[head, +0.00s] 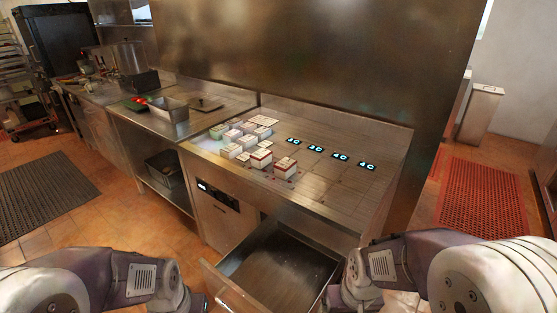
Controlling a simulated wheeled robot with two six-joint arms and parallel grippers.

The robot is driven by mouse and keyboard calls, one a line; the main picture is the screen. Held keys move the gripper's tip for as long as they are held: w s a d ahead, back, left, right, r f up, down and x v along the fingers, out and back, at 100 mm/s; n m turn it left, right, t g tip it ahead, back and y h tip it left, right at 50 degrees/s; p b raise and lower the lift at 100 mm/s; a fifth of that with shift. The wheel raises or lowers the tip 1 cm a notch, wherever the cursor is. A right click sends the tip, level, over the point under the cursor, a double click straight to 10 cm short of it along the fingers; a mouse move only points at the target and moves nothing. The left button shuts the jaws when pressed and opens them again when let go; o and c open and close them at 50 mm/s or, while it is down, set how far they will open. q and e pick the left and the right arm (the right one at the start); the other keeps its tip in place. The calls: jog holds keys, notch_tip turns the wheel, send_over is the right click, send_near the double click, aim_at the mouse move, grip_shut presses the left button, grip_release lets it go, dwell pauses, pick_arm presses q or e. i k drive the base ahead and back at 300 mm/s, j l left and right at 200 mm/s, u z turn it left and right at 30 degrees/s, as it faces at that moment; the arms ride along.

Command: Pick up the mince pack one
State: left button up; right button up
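Several small white packs stand in a cluster on the left part of the steel counter (345,195). A pack with red on it (285,167) stands at the right end of the cluster, and another with red (261,158) stands beside it. The labels are too small to read, so I cannot tell which one is the mince pack. My two arms come in at the bottom left and bottom right, well short of the packs. Both grippers are below the frame edge.
An open, empty drawer (279,271) juts out below the counter between my arms. Several lit labels (341,156) lie on the bare right part of the counter. A steel container (168,108) stands further left. A tall steel panel (310,60) rises behind.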

aim_at(287, 167)
jog(key=i+j+z, duration=0.1)
jog(key=j, duration=0.3)
jog(key=i+j+z, duration=0.1)
jog(key=i+j, duration=0.15)
jog(key=i+j+z, duration=0.1)
jog(key=j, duration=0.4)
jog(key=i+j+z, duration=0.1)
jog(key=i+j, duration=0.15)
jog(key=j, duration=0.2)
jog(key=i+j+z, duration=0.1)
jog(key=j, duration=0.3)
jog(key=i+j+z, duration=0.1)
jog(key=j, duration=0.35)
jog(key=i+j, duration=0.15)
jog(key=j, duration=0.3)
jog(key=i+j+z, duration=0.15)
jog(key=j, duration=0.3)
jog(key=i+l, duration=0.25)
jog(key=i, duration=0.2)
